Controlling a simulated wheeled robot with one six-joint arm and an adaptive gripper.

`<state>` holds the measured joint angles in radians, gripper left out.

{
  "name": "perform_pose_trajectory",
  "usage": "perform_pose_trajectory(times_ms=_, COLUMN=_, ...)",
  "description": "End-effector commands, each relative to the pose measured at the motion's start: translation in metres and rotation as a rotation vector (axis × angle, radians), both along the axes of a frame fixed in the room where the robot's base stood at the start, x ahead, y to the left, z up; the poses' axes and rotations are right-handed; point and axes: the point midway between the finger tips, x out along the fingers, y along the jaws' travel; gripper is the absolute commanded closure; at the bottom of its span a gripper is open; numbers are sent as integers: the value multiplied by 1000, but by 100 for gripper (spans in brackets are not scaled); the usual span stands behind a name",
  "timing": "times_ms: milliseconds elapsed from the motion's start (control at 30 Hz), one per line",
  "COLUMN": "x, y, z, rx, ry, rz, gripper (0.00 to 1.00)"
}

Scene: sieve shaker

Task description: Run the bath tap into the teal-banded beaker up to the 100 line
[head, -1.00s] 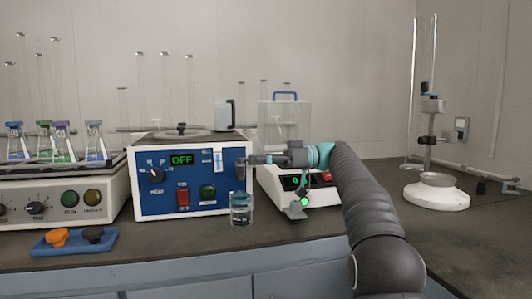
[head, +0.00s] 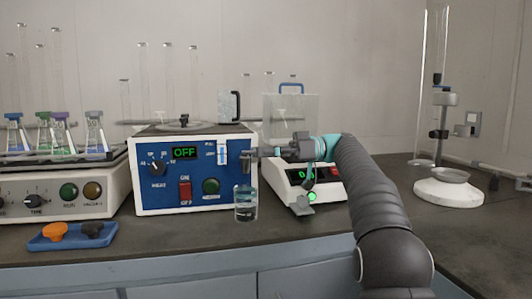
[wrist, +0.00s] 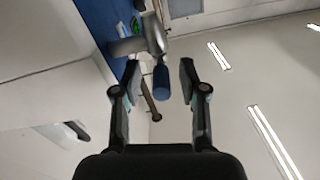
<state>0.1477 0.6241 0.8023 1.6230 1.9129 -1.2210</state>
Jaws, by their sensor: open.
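The water bath (head: 160,195) is a white box with a blue front panel whose display reads OFF. Its grey tap (head: 251,158) sticks out at the panel's right end. A clear glass beaker (head: 246,204) stands upright on the bench below the tap. Its base looks dark; its scale and fill level are too small to read. My gripper (head: 268,155) is at the tap from the right. In the wrist view my gripper (wrist: 160,78) is open, with the tap's blue handle (wrist: 161,84) between or just beyond the fingertips. I see no clear contact. The tap body (wrist: 150,36) lies beyond.
A balance (head: 318,190) with a clear draft shield stands close behind and right of my gripper. A shaker (head: 60,190) with flasks and a blue tray (head: 72,240) are left. A stand with a white base (head: 448,192) is right. The bench front is mostly clear.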

Motion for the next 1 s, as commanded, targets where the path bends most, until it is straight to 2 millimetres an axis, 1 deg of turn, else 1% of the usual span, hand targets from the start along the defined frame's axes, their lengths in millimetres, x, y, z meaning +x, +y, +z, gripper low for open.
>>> perform_pose_trajectory(times_ms=67, x=1, y=-3, z=0, rx=0, ry=0, rz=-1, gripper=58)
perform_pose_trajectory(times_ms=167, x=3, y=-13, z=-1, rx=-1, ry=-1, rz=-4, gripper=58)
perform_pose_trajectory(times_ms=400, x=11, y=-52, z=-1, rx=0, ry=-1, rz=-7, gripper=58)
perform_pose_trajectory(times_ms=500, x=13, y=-62, z=-1, rx=0, ry=-1, rz=-5, gripper=58)
perform_pose_trajectory(times_ms=700, x=15, y=-74, z=0, rx=0, ry=0, rz=-5, gripper=58)
perform_pose_trajectory(times_ms=1000, x=15, y=-76, z=0, rx=0, ry=0, rz=-5, gripper=58)
